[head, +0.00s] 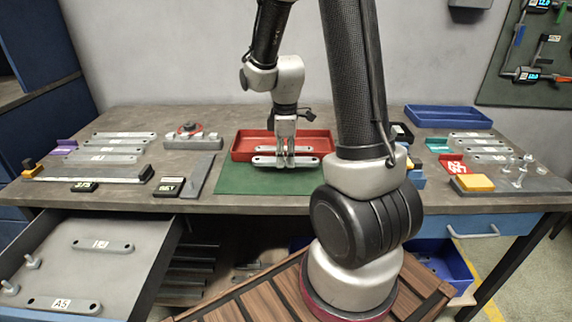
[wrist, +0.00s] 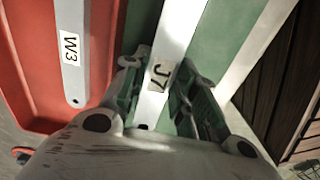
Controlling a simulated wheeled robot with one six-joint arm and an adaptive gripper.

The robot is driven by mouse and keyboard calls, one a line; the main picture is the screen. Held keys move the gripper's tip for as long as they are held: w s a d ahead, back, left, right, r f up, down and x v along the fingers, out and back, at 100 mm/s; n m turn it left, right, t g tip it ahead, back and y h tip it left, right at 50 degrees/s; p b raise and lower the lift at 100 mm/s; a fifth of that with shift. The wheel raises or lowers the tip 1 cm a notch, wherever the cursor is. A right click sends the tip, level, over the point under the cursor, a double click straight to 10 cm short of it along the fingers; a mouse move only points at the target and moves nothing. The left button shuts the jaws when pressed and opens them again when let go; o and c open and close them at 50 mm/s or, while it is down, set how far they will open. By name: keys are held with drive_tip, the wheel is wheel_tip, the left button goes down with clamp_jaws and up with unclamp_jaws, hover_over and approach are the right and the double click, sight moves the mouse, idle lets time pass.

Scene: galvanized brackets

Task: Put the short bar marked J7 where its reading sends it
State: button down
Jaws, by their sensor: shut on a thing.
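The short bar marked J7 (wrist: 166,60) is pale grey metal with a white label, between the fingers of my gripper (wrist: 155,95). In the head view the held bar (head: 264,163) lies crosswise over the green mat (head: 240,182), just in front of the red tray (head: 240,147). My gripper (head: 285,160) points down and is shut on it. I cannot tell whether the bar touches the mat. A second bar, marked W3 (wrist: 70,45), lies in the red tray beside it. It also shows in the head view (head: 311,150).
Grey bars lie in rows at left (head: 115,148) and right (head: 475,143), near coloured markers. A blue tray (head: 448,117) stands back right. A steel rule or gauge (head: 95,176) and small displays (head: 168,187) lie front left. An open drawer (head: 75,270) holds bars marked A5 and another.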

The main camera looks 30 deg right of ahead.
sight(285, 159)
drive_tip(key=shift+f, duration=1.55)
drive_tip(key=shift+f, duration=0.15)
drive_tip(key=c, duration=1.1)
unclamp_jaws()
wheel_tip(285, 159, up, 12)
drive_tip(key=s+a+r+m+t, duration=0.1)
drive_tip(key=s+r+m, duration=0.2)
drive_tip(key=s+r, duration=0.1)
drive_tip(key=s+a+r+m+t, duration=0.1)
drive_tip(key=s+r+m, duration=0.3)
drive_tip(key=s, duration=0.3)
drive_tip(key=s+a+r+m+t, duration=0.1)
drive_tip(key=s+r+m+t, duration=0.1)
drive_tip(key=s, duration=0.4)
drive_tip(key=shift+a+r+m, duration=0.3)
drive_tip(key=shift+r+m, duration=0.6)
drive_tip(key=shift+m, duration=0.2)
